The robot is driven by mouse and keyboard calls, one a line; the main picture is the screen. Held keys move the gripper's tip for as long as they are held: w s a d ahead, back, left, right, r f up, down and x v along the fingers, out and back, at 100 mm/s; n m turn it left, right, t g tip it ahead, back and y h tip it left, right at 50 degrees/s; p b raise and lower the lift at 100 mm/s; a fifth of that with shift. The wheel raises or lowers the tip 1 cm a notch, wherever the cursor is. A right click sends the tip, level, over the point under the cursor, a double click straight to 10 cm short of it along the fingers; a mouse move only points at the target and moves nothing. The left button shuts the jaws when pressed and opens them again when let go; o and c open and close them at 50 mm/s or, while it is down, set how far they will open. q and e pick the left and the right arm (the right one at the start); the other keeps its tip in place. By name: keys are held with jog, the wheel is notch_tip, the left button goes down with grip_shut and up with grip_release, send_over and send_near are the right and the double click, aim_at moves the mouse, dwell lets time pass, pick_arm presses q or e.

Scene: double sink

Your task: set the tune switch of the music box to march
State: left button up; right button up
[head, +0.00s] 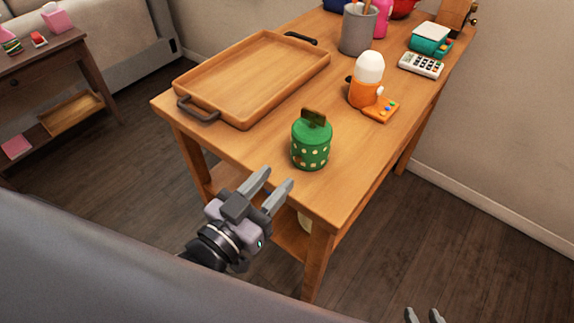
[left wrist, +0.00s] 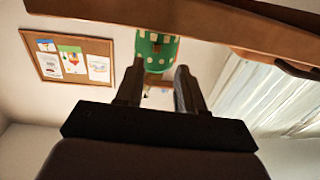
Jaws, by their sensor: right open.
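A round green box with pale dots (head: 310,148) and a brown upright piece (head: 314,117) on top stands near the table's front corner. It looks like the music box, but I cannot make out a tune switch or its setting. My left gripper (head: 279,178) is open and empty, just in front of the box and apart from it. In the left wrist view the green box (left wrist: 155,48) shows beyond my open fingers (left wrist: 160,67), partly hidden. My right gripper (head: 423,313) shows only its open fingertips at the bottom edge, far from the box.
A wooden tray (head: 188,82) lies left of the box on the wooden table (head: 235,150). Behind the box are an orange item with a white dome (head: 369,68), a calculator (head: 421,65) and a grey cup (head: 358,30). Bare tabletop surrounds the box.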

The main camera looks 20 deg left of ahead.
aim_at(297, 160)
pick_arm(q)
jog(key=x, duration=0.3)
jog(key=shift+w+d, duration=0.2)
jog(key=shift+d, duration=0.2)
jog(key=shift+w+d, duration=0.15)
jog(key=shift+w, duration=0.5)
grip_shut()
dwell(0.7)
